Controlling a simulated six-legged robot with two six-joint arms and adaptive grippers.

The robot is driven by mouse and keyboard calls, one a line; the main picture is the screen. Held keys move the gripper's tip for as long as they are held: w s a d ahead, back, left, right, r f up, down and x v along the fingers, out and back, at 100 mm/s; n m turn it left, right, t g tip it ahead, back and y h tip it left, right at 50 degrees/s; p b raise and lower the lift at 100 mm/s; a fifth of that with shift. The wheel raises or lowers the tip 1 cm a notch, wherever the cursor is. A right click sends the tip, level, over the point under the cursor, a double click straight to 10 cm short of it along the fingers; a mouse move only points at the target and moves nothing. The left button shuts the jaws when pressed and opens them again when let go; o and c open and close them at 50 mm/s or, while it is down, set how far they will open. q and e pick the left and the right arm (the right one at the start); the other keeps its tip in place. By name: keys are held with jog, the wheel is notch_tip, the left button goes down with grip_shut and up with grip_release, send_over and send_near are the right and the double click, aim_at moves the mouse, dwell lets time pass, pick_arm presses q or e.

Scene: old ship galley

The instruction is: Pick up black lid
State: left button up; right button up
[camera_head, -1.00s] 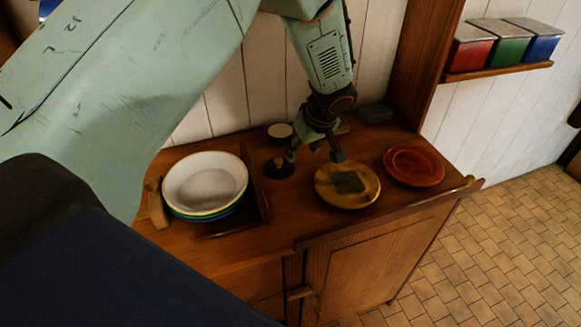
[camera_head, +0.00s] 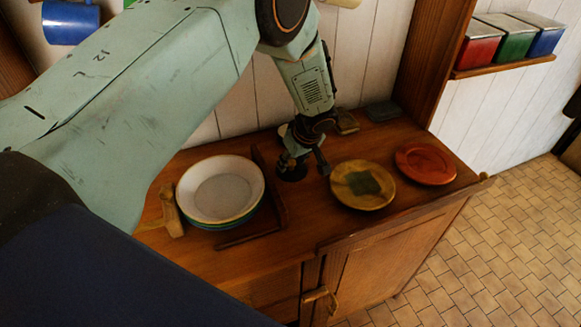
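The black lid (camera_head: 292,174) is a small dark round disc lying on the wooden counter, between the stack of plates and the yellow plate. My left gripper (camera_head: 305,164) points down just above it, with its fingers spread. One finger is over the lid and partly covers it; the other is to the right of it, above the counter. I cannot tell whether a finger touches the lid. My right gripper is not in view.
Stacked bowls or plates (camera_head: 222,190) stand left, beside a wooden rack (camera_head: 262,229). A yellow plate (camera_head: 349,196) with a dark green square and an orange plate (camera_head: 427,165) lie right. Dark flat pieces (camera_head: 383,111) lie near the wall.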

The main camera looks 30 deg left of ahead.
pick_arm(q)
jog(key=shift+s+r, duration=0.15)
jog(key=c, duration=0.6)
grip_shut()
